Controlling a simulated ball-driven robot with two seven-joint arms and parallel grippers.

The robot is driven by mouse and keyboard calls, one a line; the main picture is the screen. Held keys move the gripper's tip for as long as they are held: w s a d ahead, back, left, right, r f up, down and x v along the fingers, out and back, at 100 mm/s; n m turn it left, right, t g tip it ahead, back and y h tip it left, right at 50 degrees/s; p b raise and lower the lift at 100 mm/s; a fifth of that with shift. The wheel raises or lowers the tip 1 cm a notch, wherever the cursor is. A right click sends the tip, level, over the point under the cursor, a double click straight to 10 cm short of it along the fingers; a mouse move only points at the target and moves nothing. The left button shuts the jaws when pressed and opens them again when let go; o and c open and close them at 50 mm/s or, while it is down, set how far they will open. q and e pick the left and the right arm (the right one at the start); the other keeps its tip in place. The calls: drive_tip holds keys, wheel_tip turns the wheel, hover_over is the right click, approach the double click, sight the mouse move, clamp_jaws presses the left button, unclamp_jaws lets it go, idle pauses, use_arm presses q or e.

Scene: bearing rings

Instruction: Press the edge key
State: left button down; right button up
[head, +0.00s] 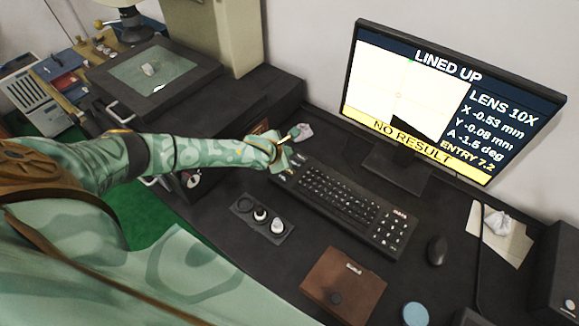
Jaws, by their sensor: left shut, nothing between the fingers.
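A black keyboard (340,200) lies on the dark desk in front of the monitor. My left gripper (285,172) is shut and empty at the keyboard's left end, over or very near the keys there. I cannot tell whether it touches a key. The edge key cannot be made out; labels are too small to read, and the gripper hides part of the left end. The monitor (450,95) shows "LINED UP", "LENS 10X", X -0.53 mm, Y -0.08 mm, A -1.6 deg, "ENTRY 7.2" and a yellow "NO RESULT" bar. My right gripper is not in view.
A dark holder (262,217) with round pieces stands in front of the keyboard. A measuring machine with a glass stage (150,72) stands at the back left.

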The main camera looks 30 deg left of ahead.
use_arm(q)
drive_tip(key=b, duration=0.5)
hover_over(287, 173)
wheel_tip(287, 173, down, 6)
drive_tip(key=shift+r, duration=0.25)
drive_tip(key=shift+f, duration=0.7)
idle(0.8)
drive_tip(key=shift+f, duration=0.4)
drive_tip(key=shift+f+b, duration=0.35)
drive_tip(key=shift+b, duration=0.05)
idle(0.4)
drive_tip(key=shift+r, duration=0.1)
drive_tip(key=shift+r+p, duration=0.7)
drive_tip(key=shift+p, duration=0.15)
